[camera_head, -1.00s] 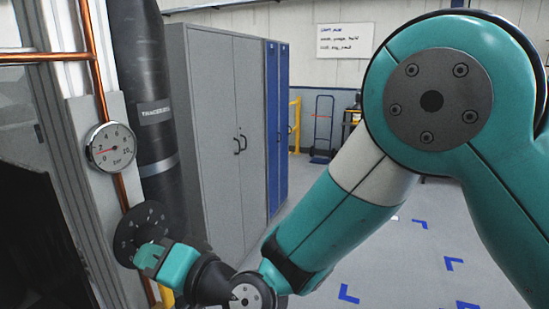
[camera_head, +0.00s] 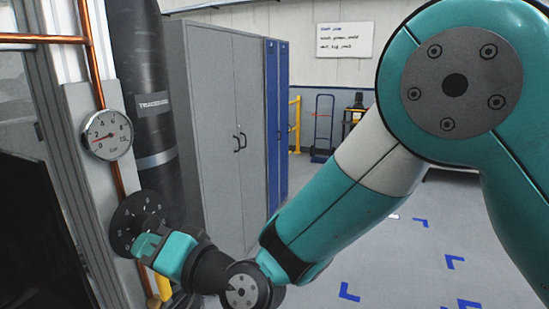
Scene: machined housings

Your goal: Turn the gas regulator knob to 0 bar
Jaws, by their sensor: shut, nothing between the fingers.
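The round black regulator dial (camera_head: 131,215) with white marks is mounted on a pale wall panel at the left. The pressure gauge (camera_head: 107,134), a white face marked in bar with a red needle, sits above it. The needle points left and slightly down, toward the low end of the scale; its exact reading is too small to tell. My gripper (camera_head: 146,245), with teal fingers, is at the lower right part of the dial, in front of its face, and is shut. The fingers and wrist hide part of the dial, and I cannot tell whether they touch it.
A copper pipe (camera_head: 98,70) runs down beside the gauge. A dark cylinder (camera_head: 142,75) stands close behind the panel. Grey lockers (camera_head: 215,130) and a blue locker (camera_head: 277,120) stand behind. Open floor (camera_head: 385,260) with blue corner marks lies to the right.

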